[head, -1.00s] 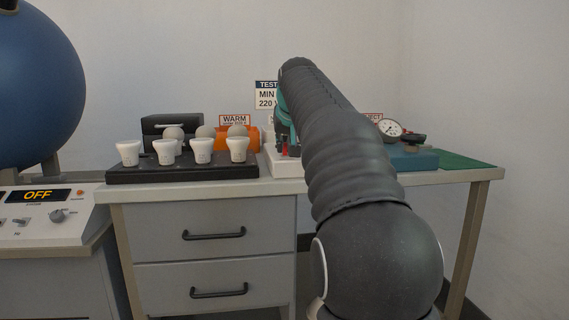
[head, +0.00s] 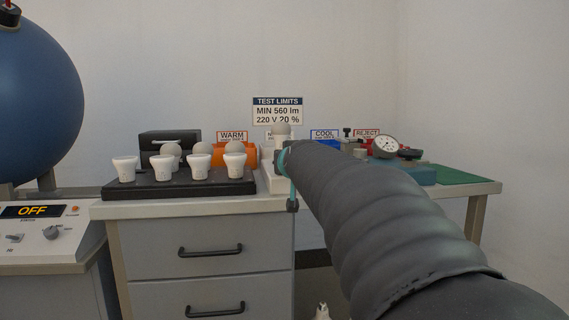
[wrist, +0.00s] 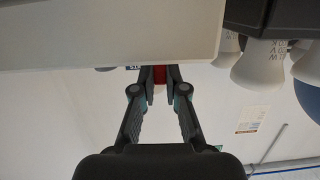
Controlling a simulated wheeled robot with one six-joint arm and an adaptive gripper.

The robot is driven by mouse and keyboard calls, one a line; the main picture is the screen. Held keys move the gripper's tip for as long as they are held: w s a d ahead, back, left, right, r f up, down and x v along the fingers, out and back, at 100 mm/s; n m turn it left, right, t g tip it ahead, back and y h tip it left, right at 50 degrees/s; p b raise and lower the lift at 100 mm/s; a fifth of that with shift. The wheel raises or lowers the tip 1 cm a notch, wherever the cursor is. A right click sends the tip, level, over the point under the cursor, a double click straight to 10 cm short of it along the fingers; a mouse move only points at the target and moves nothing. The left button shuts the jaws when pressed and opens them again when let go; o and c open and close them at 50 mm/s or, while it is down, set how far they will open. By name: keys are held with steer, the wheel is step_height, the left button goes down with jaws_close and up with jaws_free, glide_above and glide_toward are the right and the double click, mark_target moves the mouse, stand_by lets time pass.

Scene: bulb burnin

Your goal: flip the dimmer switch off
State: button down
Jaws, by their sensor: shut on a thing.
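My gripper (wrist: 159,82) has its two fingertips closed on a small red part (wrist: 159,74) at the edge of a white base (wrist: 100,35) in the wrist view. The red part looks like a switch lever, but its full shape and position are hidden between the fingers. In the head view the white base (head: 270,183) stands on the bench, partly covered by my arm. A grey round bulb (head: 281,129) sits above it. The red part cannot be seen in the head view.
A black rack (head: 150,187) with several white-based bulbs stands left of the base. A console display (head: 32,211) at far left reads OFF. A dial gauge (head: 386,146) and a green mat (head: 455,175) are at right. A blue sphere (head: 35,95) stands left.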

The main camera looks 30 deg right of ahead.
steer(key=shift+a+t, duration=0.25)
steer(key=shift+t, duration=0.05)
steer(key=shift+s+d+h, duration=0.1)
steer(key=shift+h, duration=0.2)
stand_by(0.3)
steer(key=c, duration=1.2)
jaws_free()
steer(key=shift+d, duration=0.1)
steer(key=v, duration=1.2)
steer(key=shift+f, duration=0.15)
